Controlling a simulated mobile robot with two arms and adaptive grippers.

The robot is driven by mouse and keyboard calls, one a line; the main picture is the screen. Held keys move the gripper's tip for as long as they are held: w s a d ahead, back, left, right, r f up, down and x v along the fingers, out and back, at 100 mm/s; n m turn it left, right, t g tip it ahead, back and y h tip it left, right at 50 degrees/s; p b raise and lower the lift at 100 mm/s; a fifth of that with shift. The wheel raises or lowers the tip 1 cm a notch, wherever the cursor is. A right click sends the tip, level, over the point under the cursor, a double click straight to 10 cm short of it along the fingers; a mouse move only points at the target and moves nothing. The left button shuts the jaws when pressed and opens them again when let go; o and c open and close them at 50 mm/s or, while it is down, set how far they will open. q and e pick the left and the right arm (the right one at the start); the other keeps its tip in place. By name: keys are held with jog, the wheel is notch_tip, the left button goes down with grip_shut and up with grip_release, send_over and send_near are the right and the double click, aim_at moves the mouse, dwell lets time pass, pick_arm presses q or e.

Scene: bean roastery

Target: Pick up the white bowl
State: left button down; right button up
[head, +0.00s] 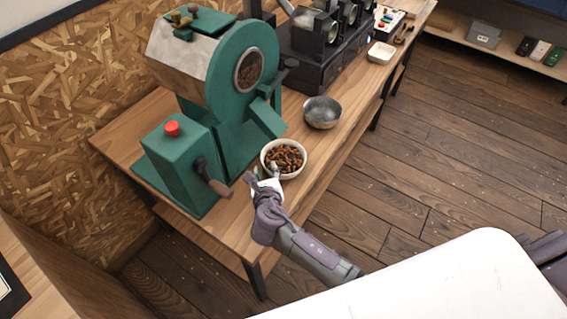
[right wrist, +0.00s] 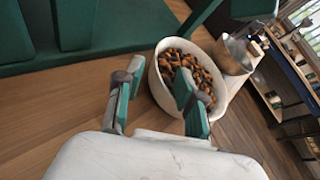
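The white bowl (head: 299,171) stands upright on the wooden bench, full of brown beans (head: 284,157). It shows large in the right wrist view (right wrist: 157,90). My right gripper (head: 265,183) is at the bowl's near side. In the right wrist view the gripper (right wrist: 155,92) is open, its two green-padded fingers apart. The bowl's near wall shows in the gap between them; one finger is left of the bowl, the other overlaps the bowl and beans. I cannot tell whether either finger touches it. My left gripper is not in view.
A green roaster (head: 225,75) with a red button (head: 172,128) stands close left of the bowl. A metal bowl (head: 322,112) sits just behind it. The bench edge lies close on the right.

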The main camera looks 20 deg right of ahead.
aim_at(263, 157)
jog(key=shift+w, duration=0.6)
jog(key=x, duration=0.4)
jog(key=shift+w+a, duration=0.1)
jog(key=shift+w, duration=0.15)
jog(key=shift+s, duration=0.1)
jog(key=shift+c, duration=0.2)
grip_shut()
